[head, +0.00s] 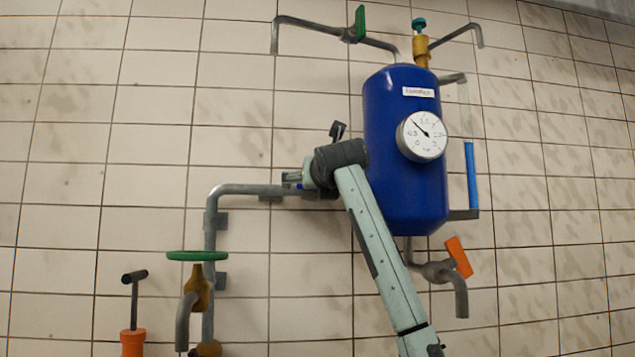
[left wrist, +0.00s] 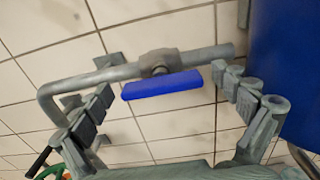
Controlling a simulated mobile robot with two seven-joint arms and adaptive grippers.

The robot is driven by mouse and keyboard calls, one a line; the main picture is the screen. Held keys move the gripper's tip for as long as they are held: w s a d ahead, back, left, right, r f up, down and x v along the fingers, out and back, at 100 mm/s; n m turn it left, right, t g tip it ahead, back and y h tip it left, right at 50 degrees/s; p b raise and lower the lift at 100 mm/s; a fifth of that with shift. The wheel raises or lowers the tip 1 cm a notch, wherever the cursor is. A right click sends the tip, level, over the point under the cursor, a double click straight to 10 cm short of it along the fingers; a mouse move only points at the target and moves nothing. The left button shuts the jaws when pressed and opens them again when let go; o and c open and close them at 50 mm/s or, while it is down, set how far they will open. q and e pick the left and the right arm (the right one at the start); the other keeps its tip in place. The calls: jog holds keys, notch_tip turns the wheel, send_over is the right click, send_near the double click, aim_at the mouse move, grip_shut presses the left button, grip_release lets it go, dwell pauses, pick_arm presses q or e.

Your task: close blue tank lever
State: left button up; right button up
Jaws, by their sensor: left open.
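The blue lever (left wrist: 162,85) sits on a valve on the grey pipe (left wrist: 90,80) in the left wrist view, and looks roughly parallel to that pipe. My left gripper (left wrist: 165,92) is open, with one finger on each side of the lever and clear space between them and its ends. In the head view my left gripper (head: 297,180) is at the pipe (head: 245,189), just left of the blue tank (head: 405,95). There the lever is nearly all hidden by the gripper. My right gripper is not in view.
A gauge (head: 421,136) is on the tank. An orange lever (head: 459,257) is below it and a green lever (head: 360,22) above. A green handwheel (head: 197,256) and an orange pump (head: 133,342) are at lower left. The tank wall (left wrist: 280,50) is close to my right-hand finger.

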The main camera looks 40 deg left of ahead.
pick_arm(q)
jog(key=shift+w+a, duration=0.15)
jog(key=shift+a, duration=0.05)
jog(key=c, duration=1.2)
jog(key=shift+o, duration=0.2)
